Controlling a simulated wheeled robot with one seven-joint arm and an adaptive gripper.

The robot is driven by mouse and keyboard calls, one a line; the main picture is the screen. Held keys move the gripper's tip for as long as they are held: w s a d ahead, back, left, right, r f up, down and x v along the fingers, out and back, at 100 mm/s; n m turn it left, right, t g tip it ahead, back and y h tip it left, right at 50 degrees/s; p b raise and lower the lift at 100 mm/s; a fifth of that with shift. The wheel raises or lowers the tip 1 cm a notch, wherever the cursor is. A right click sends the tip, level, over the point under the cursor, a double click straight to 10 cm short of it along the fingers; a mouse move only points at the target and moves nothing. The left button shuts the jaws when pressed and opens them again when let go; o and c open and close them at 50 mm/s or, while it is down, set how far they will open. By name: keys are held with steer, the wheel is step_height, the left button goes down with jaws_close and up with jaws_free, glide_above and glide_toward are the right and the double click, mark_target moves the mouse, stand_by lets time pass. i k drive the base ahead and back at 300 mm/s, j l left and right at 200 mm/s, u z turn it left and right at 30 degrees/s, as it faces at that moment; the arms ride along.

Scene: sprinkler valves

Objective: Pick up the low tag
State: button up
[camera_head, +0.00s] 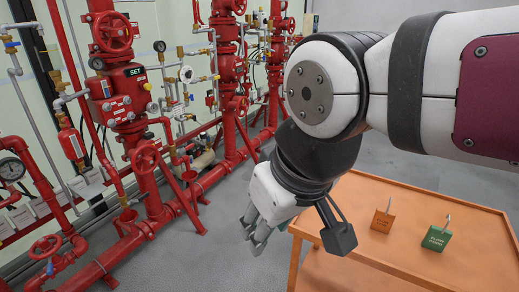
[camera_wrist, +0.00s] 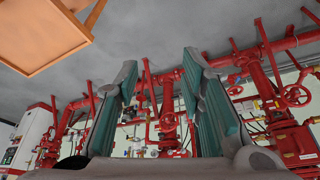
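Two small block-shaped tags with hooked wires on top stand on an orange table: an orange tag (camera_head: 382,220) and a green tag (camera_head: 437,237). Each has small lettering that I cannot read surely, so I cannot tell which is the low tag. My gripper (camera_head: 253,229) hangs left of the table, apart from both tags. In the wrist view my gripper (camera_wrist: 160,60) has its two green-padded fingers spread with nothing between them. No tag shows in the wrist view.
The orange table (camera_head: 335,238) has a raised rim; its corner also shows in the wrist view (camera_wrist: 40,35). Red sprinkler pipes and valves (camera_head: 135,110) fill the left side and back. Bare grey floor (camera_head: 190,255) lies between pipes and table.

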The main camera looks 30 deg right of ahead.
mark_target(383, 219)
steer(key=j+z, duration=0.15)
steer(key=z, duration=1.85)
steer(key=k+j+z, duration=0.2)
steer(key=j, duration=0.25)
steer(key=k+j+z, duration=0.25)
steer(key=j, duration=0.2)
steer(key=k+j+z, duration=0.2)
steer(key=j, duration=0.25)
steer(key=k+j, duration=0.3)
steer(key=j, duration=0.2)
steer(key=k+j+z, duration=0.1)
steer(key=k+j, duration=0.25)
steer(key=j, duration=0.15)
